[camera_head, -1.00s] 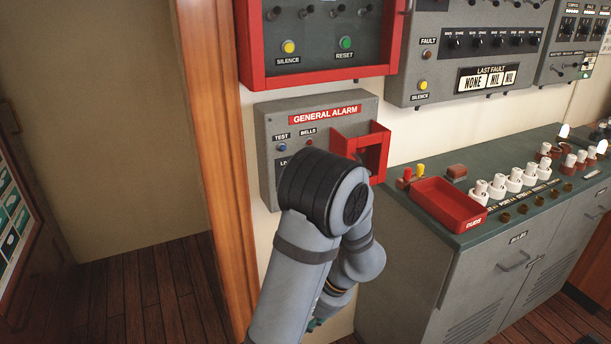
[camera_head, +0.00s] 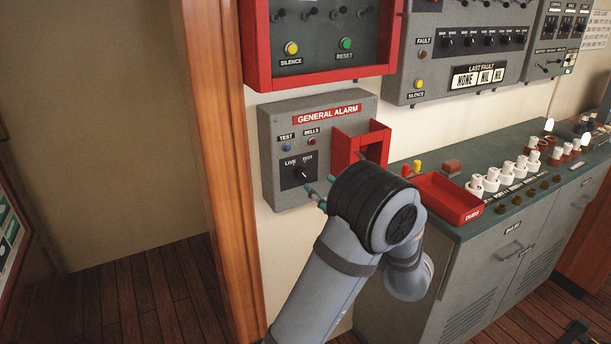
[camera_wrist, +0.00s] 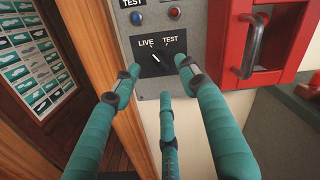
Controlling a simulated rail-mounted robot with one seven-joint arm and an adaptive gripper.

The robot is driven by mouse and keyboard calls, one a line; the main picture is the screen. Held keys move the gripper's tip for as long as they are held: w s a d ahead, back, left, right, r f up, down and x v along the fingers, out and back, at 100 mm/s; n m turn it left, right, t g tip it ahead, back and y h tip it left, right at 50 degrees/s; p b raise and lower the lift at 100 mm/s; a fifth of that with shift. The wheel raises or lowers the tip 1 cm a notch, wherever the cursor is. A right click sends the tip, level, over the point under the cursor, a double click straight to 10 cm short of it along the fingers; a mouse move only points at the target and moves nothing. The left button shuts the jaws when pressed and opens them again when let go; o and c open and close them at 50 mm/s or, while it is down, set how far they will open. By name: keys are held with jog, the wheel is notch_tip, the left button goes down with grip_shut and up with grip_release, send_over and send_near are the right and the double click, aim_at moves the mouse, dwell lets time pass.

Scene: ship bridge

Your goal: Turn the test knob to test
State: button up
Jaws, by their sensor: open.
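The test knob (camera_head: 303,173) is a small dark knob on a black plate marked LIVE and TEST, on the grey GENERAL ALARM box (camera_head: 280,120). In the wrist view the knob (camera_wrist: 157,57) shows a short white mark that seems to slant toward the LIVE side; its exact setting is hard to tell. My gripper (camera_head: 318,190) has teal fingers spread open just right of and below the knob in the head view. In the wrist view my gripper (camera_wrist: 160,75) has fingertips left, right and below the knob. It holds nothing, and I see no contact.
A red guard with a handle (camera_wrist: 265,45) juts out right of the knob. A blue TEST lamp (camera_head: 287,148) and a red BELLS lamp (camera_head: 311,141) sit above it. A wooden post (camera_head: 215,120) stands left. A cabinet with a red tray (camera_head: 450,198) is at right.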

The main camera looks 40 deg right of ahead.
aim_at(306, 176)
jog(key=w, duration=0.3)
jog(key=w+d+p, duration=0.1)
jog(key=w, duration=0.2)
jog(key=w+p, duration=0.1)
jog(key=w, duration=0.2)
jog(key=shift+d, duration=0.3)
grip_shut()
